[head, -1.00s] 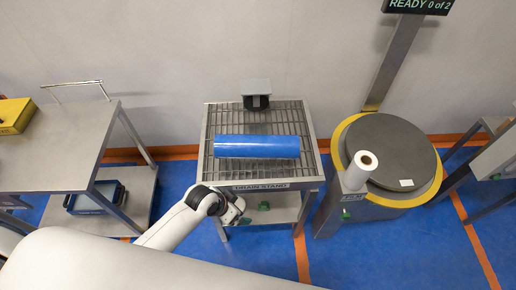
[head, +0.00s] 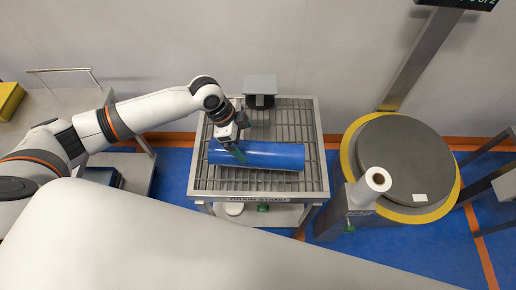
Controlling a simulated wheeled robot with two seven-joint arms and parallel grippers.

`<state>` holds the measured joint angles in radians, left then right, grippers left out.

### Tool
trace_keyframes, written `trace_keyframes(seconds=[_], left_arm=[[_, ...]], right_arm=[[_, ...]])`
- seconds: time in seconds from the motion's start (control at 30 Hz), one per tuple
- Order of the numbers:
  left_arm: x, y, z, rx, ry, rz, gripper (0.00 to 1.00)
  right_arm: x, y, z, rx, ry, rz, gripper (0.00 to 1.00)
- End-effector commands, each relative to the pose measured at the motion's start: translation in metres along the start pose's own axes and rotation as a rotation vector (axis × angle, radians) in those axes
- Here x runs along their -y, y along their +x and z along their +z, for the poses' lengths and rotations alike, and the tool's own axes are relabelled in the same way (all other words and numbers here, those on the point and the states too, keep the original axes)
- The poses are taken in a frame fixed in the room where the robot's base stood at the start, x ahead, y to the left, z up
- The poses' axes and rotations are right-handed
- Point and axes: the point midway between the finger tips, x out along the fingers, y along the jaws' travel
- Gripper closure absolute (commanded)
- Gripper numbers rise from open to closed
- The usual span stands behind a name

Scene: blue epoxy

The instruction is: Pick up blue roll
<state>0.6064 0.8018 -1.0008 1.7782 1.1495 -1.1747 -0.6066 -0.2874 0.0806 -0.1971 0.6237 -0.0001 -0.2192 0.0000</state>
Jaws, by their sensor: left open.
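The blue roll (head: 268,156) lies on its side across the grated top of the drain stand (head: 207,182) in the head view. My left arm reaches in from the left. My left gripper (head: 238,153) is open at the left part of the roll, pointing down, and its fingers overlap the roll in the picture. I cannot tell whether they touch it. The gripper hides a small part of the roll. My right gripper is not in view.
A grey and black device (head: 260,88) stands at the back of the stand. To the right is a round dark platform (head: 400,150) with a yellow rim, and a white roll (head: 371,186) upright on a post. A metal cart (head: 70,104) stands at the left.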

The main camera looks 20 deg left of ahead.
Motion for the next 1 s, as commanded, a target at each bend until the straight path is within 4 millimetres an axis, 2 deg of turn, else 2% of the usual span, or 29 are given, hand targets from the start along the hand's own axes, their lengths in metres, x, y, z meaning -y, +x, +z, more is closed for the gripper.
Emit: trace_keyframes(seconds=[0.1, 0.23, 0.37, 0.53, 0.67, 0.93, 0.97, 1.0], left_arm=[[0.0, 0.019, 0.001, 0.001, -0.002, -0.001, 0.02], [0.0, 0.031, 0.001, 0.001, -0.002, 0.001, 0.02], [0.001, 0.04, 0.002, 0.0, -0.002, 0.001, 0.02], [0.003, 0.065, 0.008, 0.001, -0.001, 0.0, 0.02], [0.002, 0.081, 0.006, 0.001, -0.003, 0.002, 0.02], [0.002, 0.085, 0.006, 0.0, -0.001, 0.003, 0.02], [0.002, 0.085, 0.006, 0.0, -0.001, 0.003, 0.04], [0.002, 0.085, 0.006, 0.0, -0.001, 0.003, 0.1]], right_arm=[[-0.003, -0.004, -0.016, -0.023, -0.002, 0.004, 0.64], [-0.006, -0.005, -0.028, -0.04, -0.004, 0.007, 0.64], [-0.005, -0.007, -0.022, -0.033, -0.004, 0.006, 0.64], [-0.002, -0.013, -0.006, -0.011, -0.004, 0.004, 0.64], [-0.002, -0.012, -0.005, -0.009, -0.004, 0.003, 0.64], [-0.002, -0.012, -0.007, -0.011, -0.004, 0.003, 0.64], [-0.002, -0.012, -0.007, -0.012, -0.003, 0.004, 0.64], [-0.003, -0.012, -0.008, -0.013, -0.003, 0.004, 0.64]])
